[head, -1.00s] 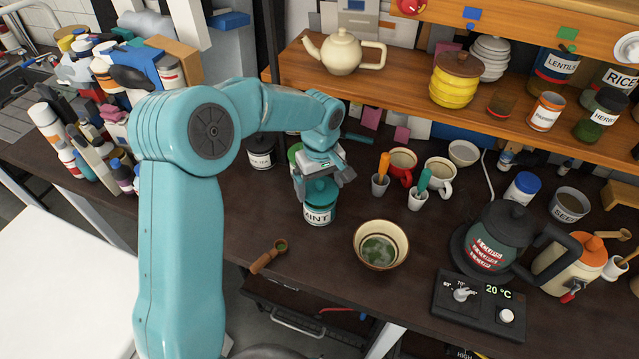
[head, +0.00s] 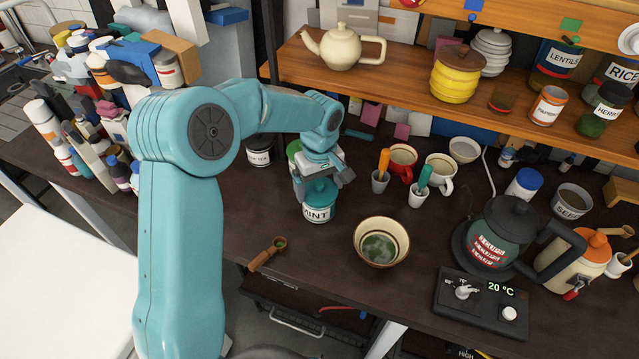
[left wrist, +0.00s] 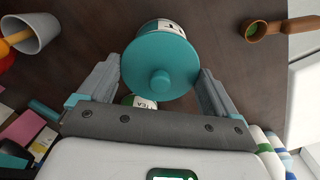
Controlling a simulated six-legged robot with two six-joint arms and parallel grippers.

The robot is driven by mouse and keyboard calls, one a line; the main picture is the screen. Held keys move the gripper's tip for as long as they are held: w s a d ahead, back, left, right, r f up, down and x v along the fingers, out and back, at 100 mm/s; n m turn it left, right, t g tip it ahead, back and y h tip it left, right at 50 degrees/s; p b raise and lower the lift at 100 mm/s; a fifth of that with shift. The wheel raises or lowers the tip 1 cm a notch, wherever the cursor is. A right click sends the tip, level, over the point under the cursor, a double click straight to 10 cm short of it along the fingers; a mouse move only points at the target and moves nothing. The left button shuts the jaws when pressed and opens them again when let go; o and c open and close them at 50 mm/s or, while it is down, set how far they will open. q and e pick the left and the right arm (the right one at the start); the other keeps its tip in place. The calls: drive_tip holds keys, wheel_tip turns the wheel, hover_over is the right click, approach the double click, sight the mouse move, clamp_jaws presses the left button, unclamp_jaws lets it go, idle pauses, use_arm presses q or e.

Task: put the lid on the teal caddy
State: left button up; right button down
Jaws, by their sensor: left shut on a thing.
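The teal caddy, a small canister with a white label reading MINT (head: 320,214), stands upright on the dark counter. Its round teal lid (head: 319,190) has a small knob and sits level at the caddy's top; I see no clear gap between them. My left gripper (head: 322,178) is over the caddy, pointing down, with its fingers shut on the lid. In the left wrist view the lid (left wrist: 160,62) lies between the two fingers (left wrist: 160,85), and part of the caddy's label (left wrist: 163,27) shows beyond it. My right gripper is not in view.
A bowl (head: 381,242) stands right of the caddy, and a wooden scoop (head: 266,254) lies in front of it. Cups holding orange and teal-handled tools (head: 418,193) stand close on the right. The shelf (head: 400,88) overhangs the back.

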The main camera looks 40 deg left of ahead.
use_arm(q)
drive_tip(key=shift+f, duration=0.2)
drive_tip(key=o, duration=0.7)
drive_tip(key=shift+r, duration=0.15)
wheel_tip(320, 180, up, 16)
drive_tip(key=shift+r, duration=0.1)
